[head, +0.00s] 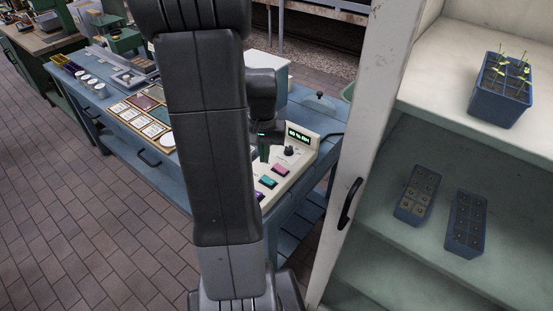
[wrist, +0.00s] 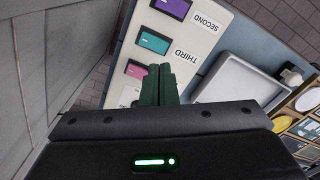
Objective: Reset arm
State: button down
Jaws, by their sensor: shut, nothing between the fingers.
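My gripper (wrist: 159,84) is shut and empty in the wrist view, its green fingers together over a pale control panel (wrist: 200,35). Beside the fingertips is a pink button (wrist: 138,69). A teal button (wrist: 154,42) labelled THIRD and a purple button (wrist: 172,8) labelled SECOND lie farther up. In the head view my gripper (head: 264,153) shows beside my dark arm, over the panel on the blue bench. I cannot tell whether the fingertips touch the panel.
A small display (head: 299,135) and a dark knob (head: 289,151) are on the panel. At right an open white cabinet (head: 345,150) holds a blue seedling tray (head: 500,103) and two more trays below. Picture cards (head: 153,130) lie left on the bench. Brick floor (head: 90,220) is clear at left.

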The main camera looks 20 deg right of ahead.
aim_at(265, 178)
jog(key=shift+f, duration=0.1)
notch_tip(265, 178, down, 7)
jog(key=b, duration=0.6)
jog(key=shift+r, duration=0.2)
jog(key=shift+p, duration=0.3)
